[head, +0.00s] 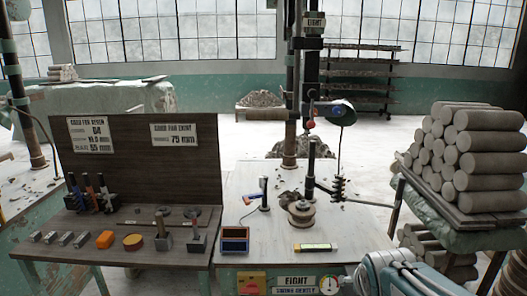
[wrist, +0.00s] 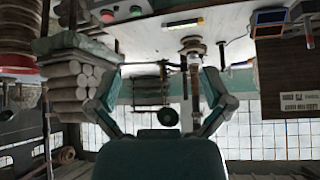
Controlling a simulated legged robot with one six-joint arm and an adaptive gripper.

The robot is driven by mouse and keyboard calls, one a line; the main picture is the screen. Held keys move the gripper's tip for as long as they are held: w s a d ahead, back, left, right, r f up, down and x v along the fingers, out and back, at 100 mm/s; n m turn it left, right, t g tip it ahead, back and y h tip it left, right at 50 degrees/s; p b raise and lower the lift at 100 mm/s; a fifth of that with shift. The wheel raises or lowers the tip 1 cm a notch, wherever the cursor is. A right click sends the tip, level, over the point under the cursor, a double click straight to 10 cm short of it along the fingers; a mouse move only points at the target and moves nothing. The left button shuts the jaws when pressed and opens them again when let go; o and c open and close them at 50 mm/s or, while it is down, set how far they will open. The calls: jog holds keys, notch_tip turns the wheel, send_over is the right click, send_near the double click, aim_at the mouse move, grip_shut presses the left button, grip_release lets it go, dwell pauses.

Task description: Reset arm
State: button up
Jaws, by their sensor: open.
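My gripper (wrist: 160,98) shows in the wrist view, which is upside down. Its two green-grey fingers stand wide apart with nothing between them. Through the gap I see a far rack and a pole, well beyond the fingertips. In the head view, part of my arm (head: 405,274) shows at the lower right corner, in front of the bench and low beside the log-like clay stack. My fingers cannot be made out in the head view.
A dark wooden bench (head: 100,252) at left holds tools and small blocks. Clay cylinders (head: 480,160) are stacked at right, close to my arm.

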jog(key=s+a+n+g, duration=0.1)
jog(key=s+a, duration=0.1)
jog(key=s, duration=0.6)
jog(key=s+a+r+n+g+y, duration=0.1)
jog(key=s+a, duration=0.1)
jog(key=s, duration=0.6)
jog(key=shift+a+r+n, duration=0.25)
jog(key=shift+a+n, duration=0.05)
jog(key=shift+a, duration=0.1)
jog(key=shift+c, duration=0.3)
dwell(0.5)
